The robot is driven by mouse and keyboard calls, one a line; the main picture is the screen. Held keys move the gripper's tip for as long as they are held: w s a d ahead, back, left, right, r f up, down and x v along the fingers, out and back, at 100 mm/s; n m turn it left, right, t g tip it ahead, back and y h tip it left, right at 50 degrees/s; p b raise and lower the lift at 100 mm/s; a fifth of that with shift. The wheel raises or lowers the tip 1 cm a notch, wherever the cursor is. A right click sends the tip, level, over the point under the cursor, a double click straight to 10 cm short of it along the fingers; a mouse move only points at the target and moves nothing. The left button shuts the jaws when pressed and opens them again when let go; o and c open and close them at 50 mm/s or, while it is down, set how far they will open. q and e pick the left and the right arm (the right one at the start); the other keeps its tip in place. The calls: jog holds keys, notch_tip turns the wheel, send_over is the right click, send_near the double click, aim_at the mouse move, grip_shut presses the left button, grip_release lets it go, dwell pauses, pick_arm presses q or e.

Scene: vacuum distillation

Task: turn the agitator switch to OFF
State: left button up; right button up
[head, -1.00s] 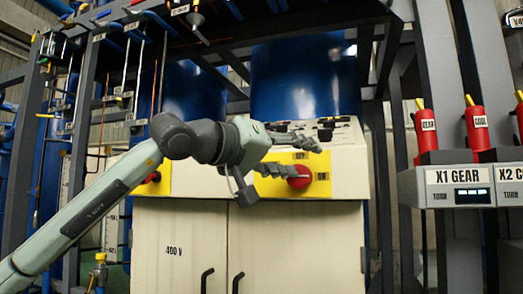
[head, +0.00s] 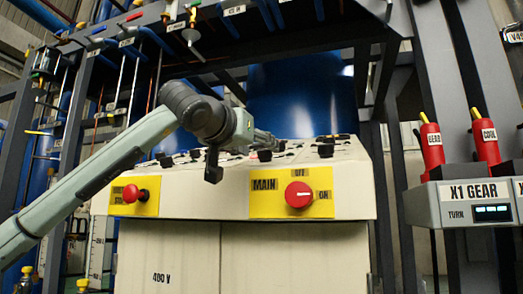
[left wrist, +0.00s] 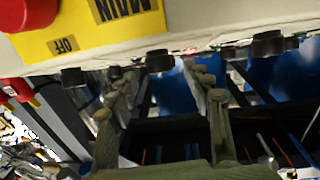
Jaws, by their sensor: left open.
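The control cabinet (head: 215,186) has a sloped top panel with several black knobs, one of them (head: 325,149) near its right end. I cannot read which knob is the agitator switch. My left gripper (head: 264,139) is over this panel, partly hidden behind its own wrist. In the left wrist view the open left gripper (left wrist: 160,100) has its two fingers apart with nothing between them. Black knobs (left wrist: 158,60) show beyond the fingers along the panel, upside down. Contact with any knob cannot be told. My right gripper is not in view.
On the cabinet front are a red MAIN switch (head: 298,195) on a yellow plate and a red knob (head: 133,193) at the left. A blue tank (head: 300,95) and dark frame stand behind. The X1 GEAR box (head: 474,203) is at the right.

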pick_arm(q)
jog(key=shift+x, duration=1.35)
grip_shut()
